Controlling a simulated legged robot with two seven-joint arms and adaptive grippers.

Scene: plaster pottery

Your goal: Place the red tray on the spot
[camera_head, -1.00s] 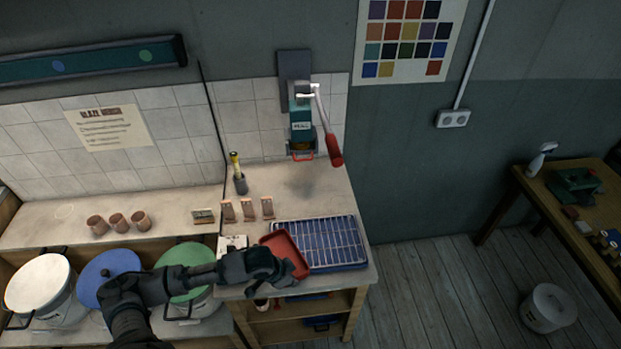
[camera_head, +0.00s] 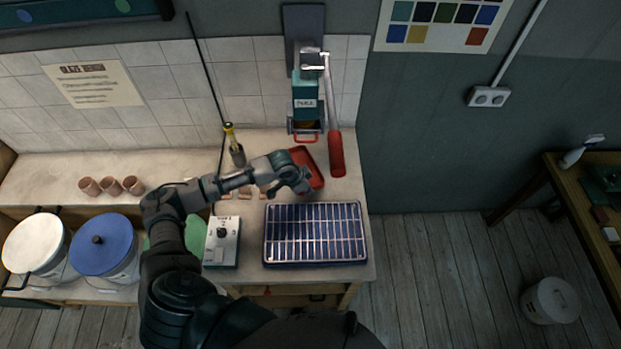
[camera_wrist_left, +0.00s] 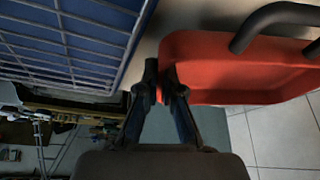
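The red tray (camera_head: 312,166) is over the back right of the counter, in front of and below the wall-mounted dispenser (camera_head: 306,98). My left gripper (camera_head: 302,186) reaches it from the left and is at its near edge. In the left wrist view, the gripper's fingers (camera_wrist_left: 165,84) are closed together on the rim of the red tray (camera_wrist_left: 235,65). I cannot tell whether the tray rests on the counter or hangs just above it. No marked spot can be made out; the tray and arm cover that area. My right gripper is not in view.
A blue tray with a metal grid (camera_head: 315,235) lies at the counter's front right. A grey control box (camera_head: 222,240) is left of it. A cup with a yellow-handled tool (camera_head: 236,152) stands behind my arm. The dispenser's red-handled lever (camera_head: 336,155) hangs right of the tray.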

